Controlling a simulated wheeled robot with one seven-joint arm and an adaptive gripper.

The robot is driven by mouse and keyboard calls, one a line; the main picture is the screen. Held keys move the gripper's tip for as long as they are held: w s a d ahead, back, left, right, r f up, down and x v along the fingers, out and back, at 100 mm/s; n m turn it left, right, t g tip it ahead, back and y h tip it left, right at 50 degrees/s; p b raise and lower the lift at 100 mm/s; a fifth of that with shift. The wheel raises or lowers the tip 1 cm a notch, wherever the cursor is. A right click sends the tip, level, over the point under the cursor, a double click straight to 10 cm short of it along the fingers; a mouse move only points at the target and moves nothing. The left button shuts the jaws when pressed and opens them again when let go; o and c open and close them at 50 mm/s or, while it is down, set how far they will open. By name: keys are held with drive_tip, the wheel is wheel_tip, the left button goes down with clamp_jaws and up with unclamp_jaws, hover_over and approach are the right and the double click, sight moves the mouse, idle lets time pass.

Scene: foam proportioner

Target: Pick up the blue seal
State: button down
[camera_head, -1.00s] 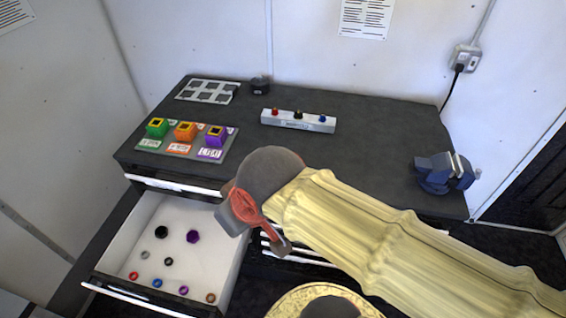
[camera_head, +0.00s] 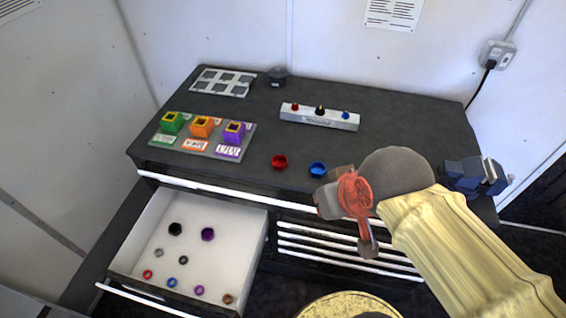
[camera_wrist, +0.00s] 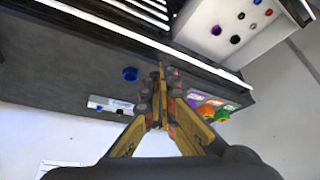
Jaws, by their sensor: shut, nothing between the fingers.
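A small blue ring (camera_head: 171,282), which looks like the blue seal, lies on the white floor of the open drawer (camera_head: 148,225), between a red ring (camera_head: 147,274) and a purple ring (camera_head: 199,290). In the wrist view, a small blue spot (camera_wrist: 257,2) in the drawer at the top edge appears to be it. My gripper (camera_wrist: 160,75) is shut and empty, its fingers together in the wrist view. In the head view, my gripper (camera_head: 367,246) is in front of the cabinet, to the right of the drawer and well apart from the ring.
A red cap (camera_head: 279,162) and a blue cap (camera_head: 318,170) sit near the worktop's front edge. The drawer also holds a black piece (camera_head: 175,229), a purple piece (camera_head: 208,234) and other rings. A vise (camera_head: 470,175) stands at the worktop's right.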

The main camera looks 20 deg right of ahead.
drive_tip(key=c, duration=2.4)
unclamp_jaws()
drive_tip(key=o, duration=0.4)
